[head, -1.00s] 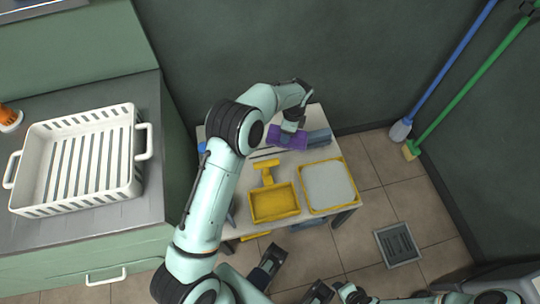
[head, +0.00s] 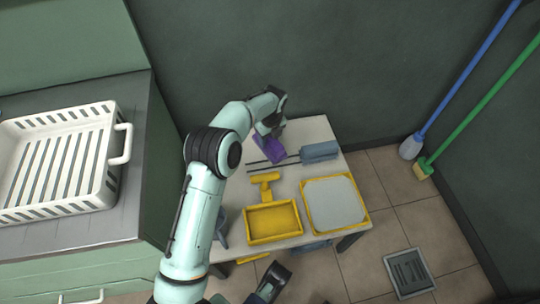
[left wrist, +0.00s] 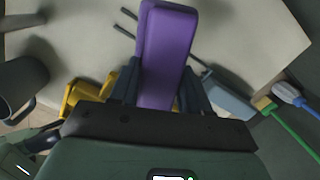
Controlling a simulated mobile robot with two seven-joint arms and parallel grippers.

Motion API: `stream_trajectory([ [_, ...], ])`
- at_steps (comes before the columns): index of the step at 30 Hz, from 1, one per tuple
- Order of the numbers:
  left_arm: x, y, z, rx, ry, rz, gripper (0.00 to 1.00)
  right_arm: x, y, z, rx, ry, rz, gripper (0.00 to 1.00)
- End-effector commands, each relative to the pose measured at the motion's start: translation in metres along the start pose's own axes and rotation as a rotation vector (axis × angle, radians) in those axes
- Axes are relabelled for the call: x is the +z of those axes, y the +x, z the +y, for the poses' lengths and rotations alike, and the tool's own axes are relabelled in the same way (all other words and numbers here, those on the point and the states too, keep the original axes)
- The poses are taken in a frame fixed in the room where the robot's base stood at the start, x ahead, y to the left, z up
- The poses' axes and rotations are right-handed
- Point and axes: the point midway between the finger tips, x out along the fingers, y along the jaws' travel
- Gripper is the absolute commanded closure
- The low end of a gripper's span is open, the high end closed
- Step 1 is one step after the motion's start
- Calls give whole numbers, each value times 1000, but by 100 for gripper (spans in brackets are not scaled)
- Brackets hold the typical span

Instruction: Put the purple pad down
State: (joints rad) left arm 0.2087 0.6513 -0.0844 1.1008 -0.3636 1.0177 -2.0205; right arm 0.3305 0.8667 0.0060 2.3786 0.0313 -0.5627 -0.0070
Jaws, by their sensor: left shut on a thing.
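The purple pad (head: 268,148) is over the back left part of the small white table (head: 315,130), tilted in the head view. My left gripper (head: 268,130) is shut on it. In the left wrist view the pad (left wrist: 166,50) stands out lengthwise between the two dark fingers of my left gripper (left wrist: 160,90), with table top behind it. I cannot tell whether the pad touches the table. A dark finger-like part (head: 268,283), perhaps of my right gripper, shows at the bottom of the head view; its opening is not clear.
On the table are a yellow tray (head: 273,238), a yellow-rimmed board (head: 365,208), a yellow T-shaped piece (head: 266,178), a grey-blue block (head: 320,151) and thin dark rods (head: 262,167). A white basket (head: 110,172) stands on the left counter. Bare table lies behind the block.

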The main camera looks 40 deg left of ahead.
Motion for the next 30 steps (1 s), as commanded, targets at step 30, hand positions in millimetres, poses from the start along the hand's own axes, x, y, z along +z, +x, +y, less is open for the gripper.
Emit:
stream_trajectory([
  [30,-12,99,0,-1,-2,-1,92,44,26,34,63,39,-143,57],
])
